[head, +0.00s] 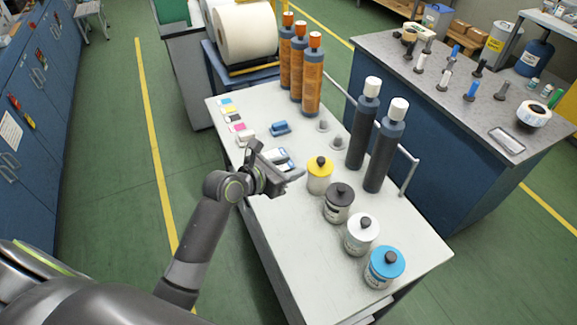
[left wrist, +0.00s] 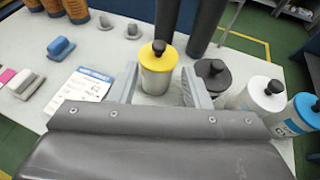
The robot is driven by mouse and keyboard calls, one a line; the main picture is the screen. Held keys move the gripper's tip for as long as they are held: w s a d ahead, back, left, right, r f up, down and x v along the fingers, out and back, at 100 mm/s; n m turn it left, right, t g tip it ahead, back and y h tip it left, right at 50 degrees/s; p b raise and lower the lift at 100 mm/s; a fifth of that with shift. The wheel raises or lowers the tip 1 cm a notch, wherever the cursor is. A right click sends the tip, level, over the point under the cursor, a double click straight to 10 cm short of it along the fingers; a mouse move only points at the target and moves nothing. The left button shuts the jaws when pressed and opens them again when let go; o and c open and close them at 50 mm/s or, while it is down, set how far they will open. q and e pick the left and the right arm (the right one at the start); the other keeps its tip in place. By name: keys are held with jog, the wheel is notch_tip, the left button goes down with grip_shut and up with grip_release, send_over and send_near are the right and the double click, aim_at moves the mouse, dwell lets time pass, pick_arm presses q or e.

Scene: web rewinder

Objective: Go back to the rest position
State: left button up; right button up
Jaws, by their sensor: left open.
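My left gripper (head: 290,178) is above the white cart top (head: 285,225), just left of the yellow-lidded can (head: 319,177). In the left wrist view its two fingers (left wrist: 163,88) are apart with nothing held. The yellow-lidded can (left wrist: 157,70) stands upright ahead of and between the fingers there; I cannot tell the exact gap. A printed card (left wrist: 88,84) lies beside the left finger and is partly covered by the gripper in the head view. My right gripper is in neither view.
Cans with dark (head: 338,203), white (head: 361,234) and blue (head: 384,267) lids stand in a row toward the cart's near end. Two tall dark bottles (head: 385,145) and several amber bottles (head: 312,80) stand behind. A blue workbench (head: 430,150) is at right. Green floor is open at left.

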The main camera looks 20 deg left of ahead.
pick_arm(q)
jog(key=s+a+f+m+g+y, duration=0.3)
jog(key=s+a+m, duration=0.1)
jog(key=s+m, duration=0.65)
jog(key=s+a+f+m+g+y, duration=0.2)
jog(key=s+a+m, duration=0.2)
jog(key=s+m, duration=0.65)
jog(key=s+a+f+m+g+y, duration=0.3)
jog(key=s+a+m, duration=0.1)
jog(key=s+m, duration=0.6)
notch_tip(320, 180, down, 28)
jog(key=a+n+g+b, duration=0.1)
jog(key=g+b, duration=0.1)
jog(key=b, duration=0.1)
jog(key=s+d+f+h+b, duration=0.1)
jog(key=s+f+b, duration=0.2)
jog(key=s+f, duration=1.3)
notch_tip(320, 180, down, 3)
jog(key=shift+f+g, duration=0.15)
jog(key=shift+g, duration=0.25)
